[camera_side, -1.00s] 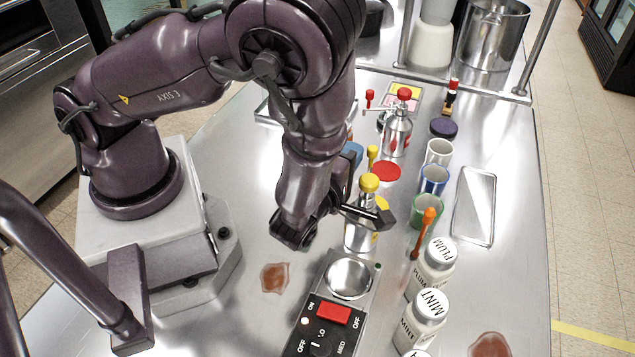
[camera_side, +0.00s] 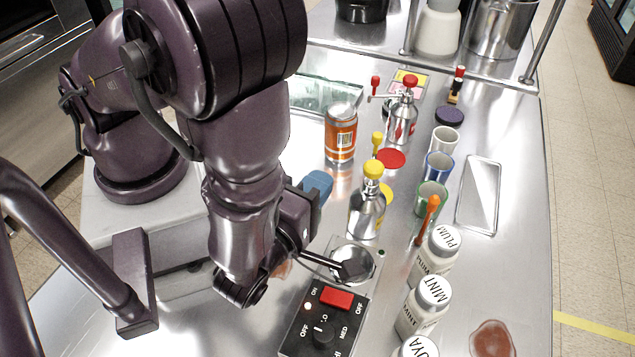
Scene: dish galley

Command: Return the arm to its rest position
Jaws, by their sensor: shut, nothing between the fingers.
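My arm (camera_side: 240,170) reaches down over the front-left of the steel table. My gripper (camera_side: 352,269) is shut and empty, its fingers pointing right. The fingertips are over the round metal pan of the small device with the black control panel. I cannot tell whether they touch the pan.
A yellow-capped steel bottle (camera_side: 367,212) stands just behind the pan. The control panel (camera_side: 322,326) has a red switch. White jars marked PLUM (camera_side: 436,252) and MINT (camera_side: 424,307) stand to the right. An orange can (camera_side: 340,133) stands farther back.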

